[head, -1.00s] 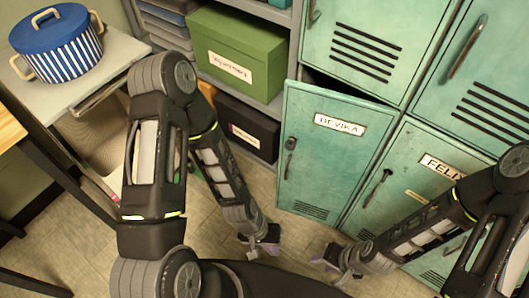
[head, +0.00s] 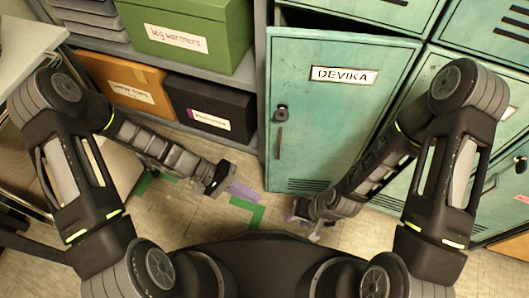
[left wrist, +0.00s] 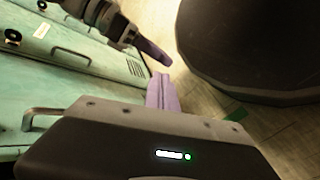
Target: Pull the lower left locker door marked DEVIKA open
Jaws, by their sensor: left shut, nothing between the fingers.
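The turquoise DEVIKA door (head: 340,115) stands ajar in the head view, with a dark gap above its top edge. Its left edge, on the handle (head: 279,142) side, is swung out toward me. My left gripper (head: 243,191) is low over the floor, left of the door and apart from it. It is shut and empty; its purple fingers (left wrist: 160,92) are together in the left wrist view. My right gripper (head: 301,224) is low in front of the door's bottom edge, its purple fingertips apart. Whether it touches the door is unclear.
Shelves left of the door hold a green box (head: 190,30), an orange box (head: 122,85) and a black box (head: 212,108). A pale table (head: 25,45) is at the far left. Other lockers adjoin above and right. Tiled floor with green tape (head: 248,210) lies below.

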